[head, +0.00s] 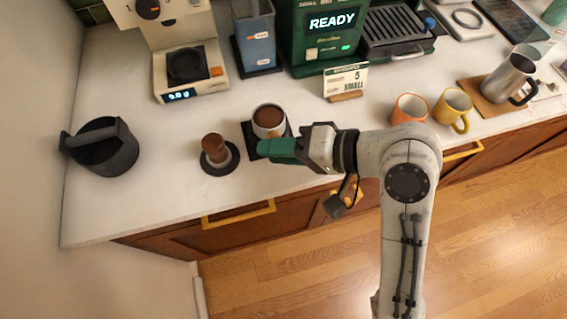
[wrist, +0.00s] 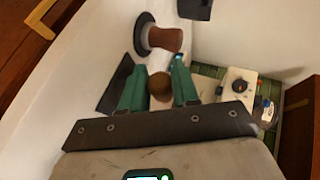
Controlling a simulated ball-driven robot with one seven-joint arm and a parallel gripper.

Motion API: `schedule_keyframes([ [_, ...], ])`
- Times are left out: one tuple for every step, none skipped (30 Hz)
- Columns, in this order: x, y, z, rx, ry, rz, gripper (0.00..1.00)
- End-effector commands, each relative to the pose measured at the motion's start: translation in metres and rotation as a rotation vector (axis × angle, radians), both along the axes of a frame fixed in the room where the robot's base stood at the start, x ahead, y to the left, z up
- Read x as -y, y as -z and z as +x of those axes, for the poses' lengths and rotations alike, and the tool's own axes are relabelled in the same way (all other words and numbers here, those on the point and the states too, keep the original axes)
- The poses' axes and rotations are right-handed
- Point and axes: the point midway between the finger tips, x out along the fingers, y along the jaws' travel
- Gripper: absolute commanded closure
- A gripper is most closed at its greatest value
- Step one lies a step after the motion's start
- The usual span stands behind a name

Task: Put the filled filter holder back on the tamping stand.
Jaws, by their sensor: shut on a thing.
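The filter holder (head: 269,119), a pale round cup filled with brown grounds, is at the black tamping stand (head: 250,137). I cannot tell whether it rests on the stand or is just above it. My gripper (head: 276,148) has green fingers and reaches in from the right, shut on the filter holder. In the wrist view, a brown rounded part of the holder (wrist: 160,88) shows between the fingers (wrist: 158,90). The dark stand (wrist: 116,84) shows left of them. The fingers hide part of the holder and stand.
A brown-handled tamper (head: 214,147) stands on a round dark mat just left of the stand. A black knock box (head: 100,146) is farther left. A grinder scale (head: 188,68), a small sign (head: 346,81) and orange and yellow mugs (head: 452,110) stand around. The counter's front edge is close.

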Motion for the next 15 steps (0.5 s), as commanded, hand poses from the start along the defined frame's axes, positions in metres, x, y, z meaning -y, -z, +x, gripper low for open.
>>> schedule_keyframes([
  [-0.002, 0.001, 0.006, 0.005, 0.0, 0.001, 1.0],
  [-0.003, 0.001, 0.008, 0.005, 0.0, 0.001, 1.0],
  [-0.004, 0.001, 0.012, 0.005, 0.0, 0.001, 1.0],
  [-0.004, 0.001, 0.015, 0.003, -0.001, 0.001, 1.0],
  [-0.005, 0.001, 0.018, 0.003, -0.001, 0.001, 1.0],
  [-0.006, 0.0, 0.022, 0.004, 0.0, 0.002, 1.0],
  [-0.007, 0.002, 0.023, 0.002, 0.0, 0.002, 1.0],
  [-0.006, 0.007, 0.021, -0.001, 0.0, 0.001, 1.0],
  [-0.006, 0.011, 0.021, -0.001, 0.0, 0.0, 1.0],
  [-0.006, 0.014, 0.021, -0.001, 0.0, 0.0, 1.0],
  [-0.006, 0.017, 0.021, -0.002, 0.001, 0.001, 1.0],
  [-0.006, 0.02, 0.021, -0.001, 0.0, 0.001, 1.0],
  [-0.006, 0.023, 0.021, -0.001, 0.0, 0.001, 1.0],
  [-0.006, 0.025, 0.021, 0.0, 0.0, 0.001, 1.0],
  [-0.006, 0.028, 0.021, 0.001, -0.001, 0.001, 1.0],
])
